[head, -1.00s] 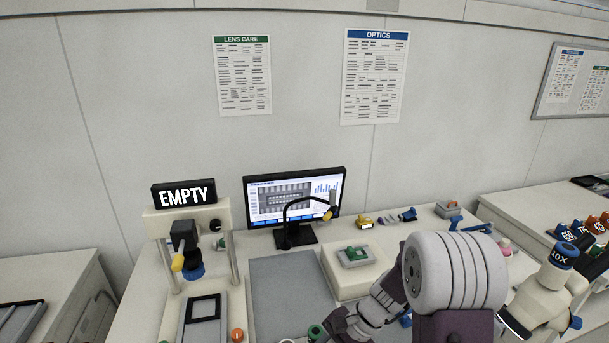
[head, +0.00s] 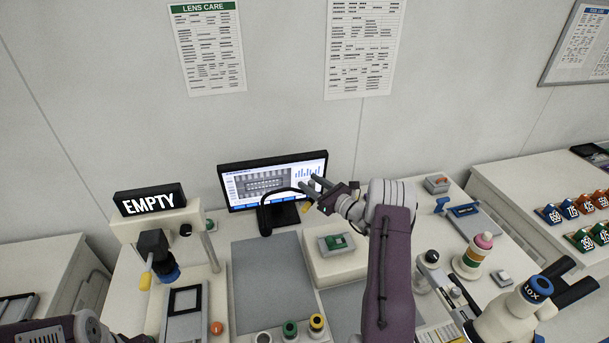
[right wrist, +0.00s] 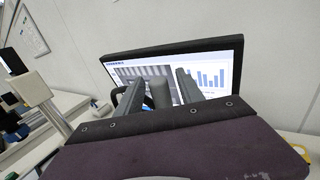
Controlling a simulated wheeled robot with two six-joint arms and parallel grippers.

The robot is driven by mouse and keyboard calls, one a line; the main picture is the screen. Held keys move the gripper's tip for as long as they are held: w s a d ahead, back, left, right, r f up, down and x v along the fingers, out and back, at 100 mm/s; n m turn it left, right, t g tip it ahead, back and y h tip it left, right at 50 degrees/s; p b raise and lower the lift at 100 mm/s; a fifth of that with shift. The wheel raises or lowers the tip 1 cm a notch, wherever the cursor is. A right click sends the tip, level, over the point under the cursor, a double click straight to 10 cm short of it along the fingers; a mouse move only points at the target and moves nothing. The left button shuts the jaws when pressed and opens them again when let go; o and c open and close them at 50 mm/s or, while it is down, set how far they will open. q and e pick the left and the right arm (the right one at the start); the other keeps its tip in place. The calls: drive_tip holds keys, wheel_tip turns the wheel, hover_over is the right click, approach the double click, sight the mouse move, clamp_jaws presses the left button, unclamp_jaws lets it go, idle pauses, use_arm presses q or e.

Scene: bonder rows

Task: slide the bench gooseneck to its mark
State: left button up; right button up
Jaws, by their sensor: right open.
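The bench gooseneck (head: 265,216) is a black curved stem on a dark base, standing in front of the monitor's left half. Its arm arches right toward my right gripper (head: 313,186), which is open at the lamp head. In the right wrist view, a grey cylinder (right wrist: 159,92), which looks like the lamp head, stands between the two open fingers (right wrist: 160,88), with a gap on each side. A bit of yellow shows below the fingers in the head view. I cannot make out the mark. Part of my left arm shows at the lower left, its jaws out of sight.
The monitor (head: 275,163) is close behind the gooseneck. A raised pale block (head: 345,268) with a green-topped part is just in front. A grey mat (head: 270,285) lies to its left, beside the stand with the EMPTY sign (head: 150,200). Bottles and a microscope (head: 515,310) stand at right.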

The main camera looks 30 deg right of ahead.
drive_tip(key=shift+p+x, duration=0.3)
drive_tip(key=shift+x, duration=1.1)
clamp_jaws()
